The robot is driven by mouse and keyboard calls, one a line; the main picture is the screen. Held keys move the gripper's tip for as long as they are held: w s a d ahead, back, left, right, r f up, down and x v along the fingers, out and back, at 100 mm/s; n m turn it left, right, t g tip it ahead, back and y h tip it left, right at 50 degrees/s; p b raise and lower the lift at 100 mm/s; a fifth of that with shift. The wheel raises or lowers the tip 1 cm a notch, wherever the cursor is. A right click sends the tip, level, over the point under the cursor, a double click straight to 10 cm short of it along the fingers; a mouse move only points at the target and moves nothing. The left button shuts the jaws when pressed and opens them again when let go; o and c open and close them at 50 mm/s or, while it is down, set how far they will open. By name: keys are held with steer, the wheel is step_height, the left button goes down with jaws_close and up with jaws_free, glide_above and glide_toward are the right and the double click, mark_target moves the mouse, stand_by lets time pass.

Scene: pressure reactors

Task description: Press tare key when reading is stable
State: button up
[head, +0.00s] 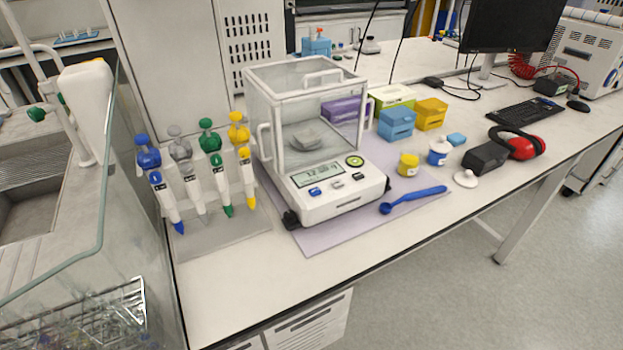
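The analytical balance (345,203) stands on a pale purple mat (420,212) on the bench. Its clear draft shield (310,95) looks closed, with a small grey object (306,141) inside on the weighing area. The display (318,175) shows dark digits starting about "12", too small to read fully or judge as stable. A blue key (315,192), a grey key (337,184), a dark key (358,177) and a round green feature (355,160) are on the front panel. I cannot read which is the tare key. My gripper is not in view.
A pipette stand (215,235) with several coloured pipettes is left of the balance. A blue spoon (413,199), a yellow-labelled jar (408,164) and a blue-labelled jar (439,151) lie to its right. The bench's front edge and the floor before it are clear.

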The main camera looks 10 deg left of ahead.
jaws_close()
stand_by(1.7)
